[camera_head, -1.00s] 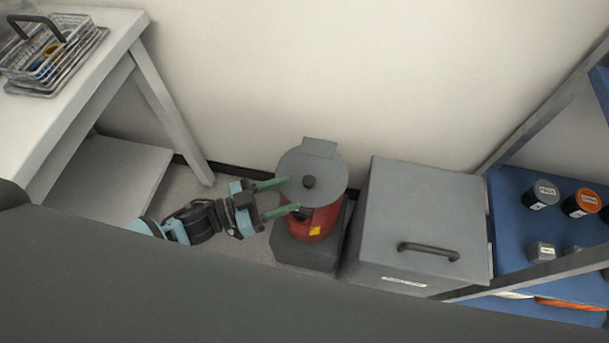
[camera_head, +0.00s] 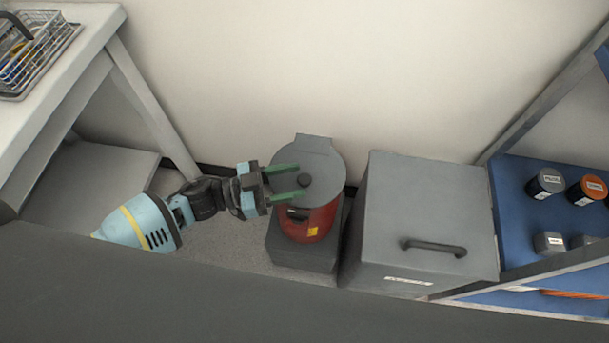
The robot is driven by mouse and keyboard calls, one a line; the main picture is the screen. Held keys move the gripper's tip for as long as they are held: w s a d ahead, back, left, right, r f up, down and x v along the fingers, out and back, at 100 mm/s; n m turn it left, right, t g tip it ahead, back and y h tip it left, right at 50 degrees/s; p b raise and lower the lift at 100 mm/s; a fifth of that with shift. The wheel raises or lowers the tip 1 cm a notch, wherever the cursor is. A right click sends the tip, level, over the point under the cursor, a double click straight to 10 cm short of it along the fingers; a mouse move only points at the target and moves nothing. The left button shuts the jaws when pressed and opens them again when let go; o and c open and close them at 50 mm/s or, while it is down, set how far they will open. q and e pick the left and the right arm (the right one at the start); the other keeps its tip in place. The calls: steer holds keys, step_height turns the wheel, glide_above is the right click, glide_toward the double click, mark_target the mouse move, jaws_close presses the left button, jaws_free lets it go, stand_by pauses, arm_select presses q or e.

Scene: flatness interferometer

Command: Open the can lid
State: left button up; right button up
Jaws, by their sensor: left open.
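A red can (camera_head: 312,224) stands on a dark grey block (camera_head: 281,250) by the wall. My left gripper (camera_head: 299,181) comes in from the left. My right gripper is not in view.
A grey box (camera_head: 420,205) with a dark handle (camera_head: 433,247) stands right beside the can. A blue shelf (camera_head: 520,215) with small labelled canisters is at the far right. A white table (camera_head: 75,60) with a wire basket (camera_head: 35,55) is at the left.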

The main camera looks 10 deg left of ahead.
mark_target(304, 178)
arm_select(q)
steer(key=shift+x, duration=1.75)
jaws_close()
